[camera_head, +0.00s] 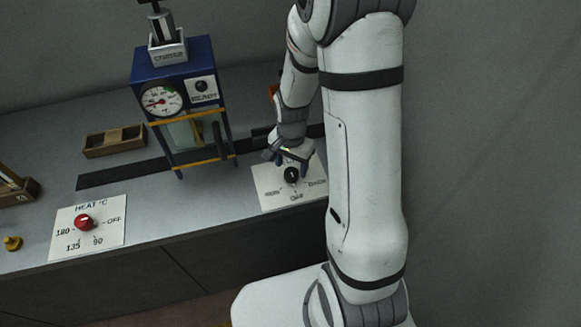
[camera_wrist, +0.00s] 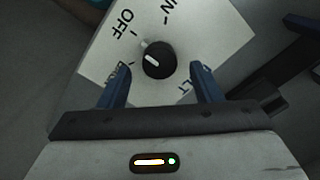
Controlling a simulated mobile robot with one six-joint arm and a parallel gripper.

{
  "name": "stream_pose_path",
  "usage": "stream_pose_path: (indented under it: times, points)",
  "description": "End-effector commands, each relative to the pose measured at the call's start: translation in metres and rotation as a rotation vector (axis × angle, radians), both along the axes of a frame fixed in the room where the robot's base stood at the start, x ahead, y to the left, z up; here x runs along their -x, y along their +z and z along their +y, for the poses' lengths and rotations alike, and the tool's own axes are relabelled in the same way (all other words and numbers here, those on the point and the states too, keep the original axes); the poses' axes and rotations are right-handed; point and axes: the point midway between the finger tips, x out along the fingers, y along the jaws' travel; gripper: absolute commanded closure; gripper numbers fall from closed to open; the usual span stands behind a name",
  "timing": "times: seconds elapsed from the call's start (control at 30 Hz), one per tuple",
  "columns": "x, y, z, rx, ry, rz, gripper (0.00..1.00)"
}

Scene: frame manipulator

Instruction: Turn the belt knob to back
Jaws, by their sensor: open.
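The belt knob is a round black knob (camera_head: 291,175) with a white mark, on a white label plate (camera_head: 267,197) on the counter. The plate reads OFF at its front edge and BACK at its right in the head view. The knob also shows in the wrist view (camera_wrist: 160,64), where its white mark points up-left, roughly toward OFF. My gripper (camera_head: 288,158) is open just above the knob in the head view. In the wrist view, the blue fingers of my gripper (camera_wrist: 159,72) lie on either side of the knob, apart from it. The BACK lettering is partly hidden by the left finger.
A blue machine (camera_head: 172,62) with a dial gauge stands left of my gripper. Further left are a wooden tray (camera_head: 115,141), a heat plate (camera_head: 65,218) with a red knob (camera_head: 84,222), and a small brass piece (camera_head: 12,243). The counter between the two plates is clear.

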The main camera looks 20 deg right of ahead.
Motion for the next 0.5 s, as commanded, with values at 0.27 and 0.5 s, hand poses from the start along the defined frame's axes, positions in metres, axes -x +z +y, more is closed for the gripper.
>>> stream_pose_path:
  times: [0.27, 0.5]
  points:
    - [0.001, -0.025, 0.0, 0.0, 0.002, 0.001, 0.41]
    - [0.0, -0.027, 0.001, 0.0, 0.003, 0.0, 0.41]
